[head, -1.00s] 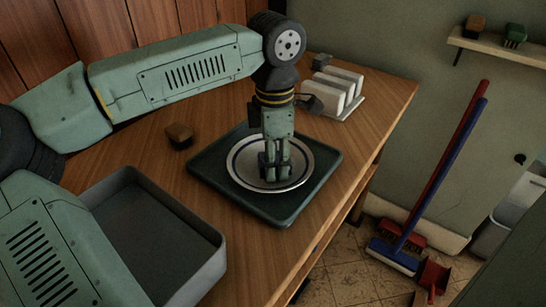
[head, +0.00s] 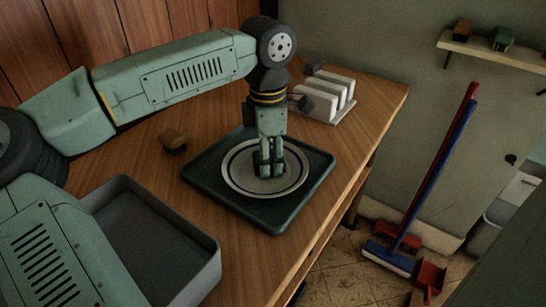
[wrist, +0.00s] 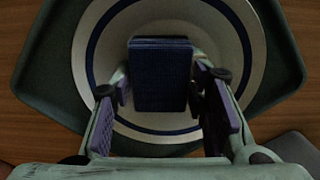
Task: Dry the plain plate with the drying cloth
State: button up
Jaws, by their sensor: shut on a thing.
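A round white plate (head: 240,180) with a blue ring lies in a dark green tray (head: 213,199) on the wooden table. It also shows in the wrist view (wrist: 235,60). My gripper (head: 268,170) points down over the middle of the plate. It is shut on a dark blue block-like thing (wrist: 160,75), which looks like the drying cloth. The fingers stand on either side of it. It is at or just above the plate's surface; I cannot tell if it touches. The fingers mostly hide it in the head view.
A grey open bin (head: 215,262) stands at the table's front left. A rack with white upright slabs (head: 325,95) stands at the back right. A red broom and blue broom (head: 440,165) lean on the wall beyond the table.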

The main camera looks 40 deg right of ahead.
aim_at(255, 151)
jog(key=shift+w+a, duration=0.2)
jog(key=shift+w, duration=0.25)
jog(key=shift+w, duration=0.1)
jog(key=shift+w+a, duration=0.25)
jog(key=shift+w, duration=0.25)
jog(key=shift+w+a, duration=0.2)
jog(key=shift+w, duration=0.25)
jog(key=shift+s, duration=0.15)
jog(key=shift+s+d, duration=0.25)
jog(key=shift+s, duration=0.25)
jog(key=shift+s+d, duration=0.2)
jog(key=shift+s, duration=0.25)
jog(key=shift+s, duration=0.1)
jog(key=shift+s+d, duration=0.25)
jog(key=shift+s, duration=0.25)
jog(key=shift+s+d, duration=0.2)
jog(key=shift+s, duration=0.25)
